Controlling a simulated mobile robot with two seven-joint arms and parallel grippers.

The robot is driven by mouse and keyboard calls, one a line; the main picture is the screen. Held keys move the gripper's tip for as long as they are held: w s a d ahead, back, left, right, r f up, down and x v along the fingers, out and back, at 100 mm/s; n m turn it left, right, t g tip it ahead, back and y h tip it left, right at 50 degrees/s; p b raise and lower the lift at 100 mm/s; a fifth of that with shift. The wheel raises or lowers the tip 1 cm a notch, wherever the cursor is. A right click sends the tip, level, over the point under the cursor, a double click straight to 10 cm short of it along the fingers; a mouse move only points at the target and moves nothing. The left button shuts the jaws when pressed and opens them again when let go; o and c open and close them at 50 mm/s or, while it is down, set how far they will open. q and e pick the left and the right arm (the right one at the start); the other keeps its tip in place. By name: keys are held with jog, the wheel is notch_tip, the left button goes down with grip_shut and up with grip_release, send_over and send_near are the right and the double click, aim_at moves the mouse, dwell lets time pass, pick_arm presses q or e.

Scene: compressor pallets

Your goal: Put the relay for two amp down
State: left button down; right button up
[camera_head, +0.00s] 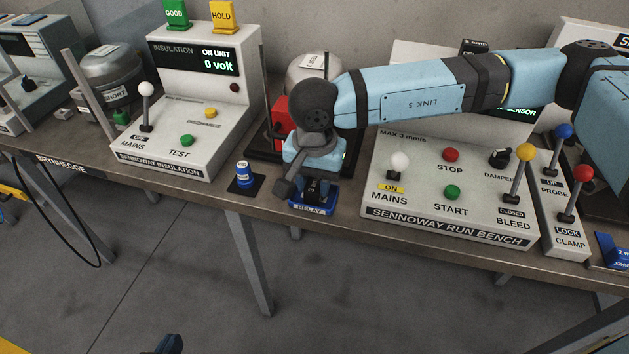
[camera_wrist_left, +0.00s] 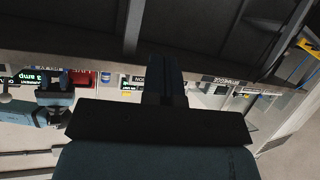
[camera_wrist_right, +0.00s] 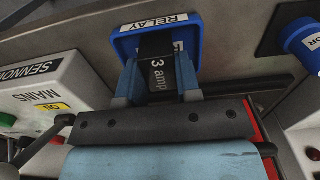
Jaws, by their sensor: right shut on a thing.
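A dark relay marked "3 amp" (camera_wrist_right: 158,75) is between the fingers of my right gripper (camera_wrist_right: 160,85). It sits at the blue tray marked RELAY (camera_wrist_right: 190,40); whether it touches the tray floor I cannot tell. In the head view my right gripper (camera_head: 316,187) points down over the same blue tray (camera_head: 311,210) at the bench's front edge, and the relay is mostly hidden there. My left gripper (camera_wrist_left: 166,80) shows in the left wrist view with its fingers together and nothing seen between them. I see no relay clearly marked two amp.
The run bench panel (camera_head: 445,205) stands right of the tray, with several levers. A blue cup-like part (camera_head: 242,174) on a black pad is to the left, before the insulation unit (camera_head: 180,105). A blue labelled item (camera_head: 612,250) is at the right edge.

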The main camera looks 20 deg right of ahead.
aim_at(314, 184)
pick_arm(q)
jog(key=shift+r, duration=0.1)
pick_arm(e)
jog(key=shift+f, duration=0.1)
pick_arm(q)
jog(key=shift+w+d+r, duration=0.1)
jog(key=shift+w+r, duration=0.15)
jog(key=shift+r, duration=0.2)
pick_arm(e)
jog(key=o, duration=0.9)
jog(key=shift+r, duration=0.25)
pick_arm(q)
jog(key=shift+s+a+f+p, duration=0.35)
jog(key=shift+f+p, duration=0.25)
jog(key=shift+p, duration=0.25)
pick_arm(e)
notch_tip(314, 184, up, 12)
jog(key=shift+f, duration=0.1)
pick_arm(q)
jog(key=shift+r, duration=0.1)
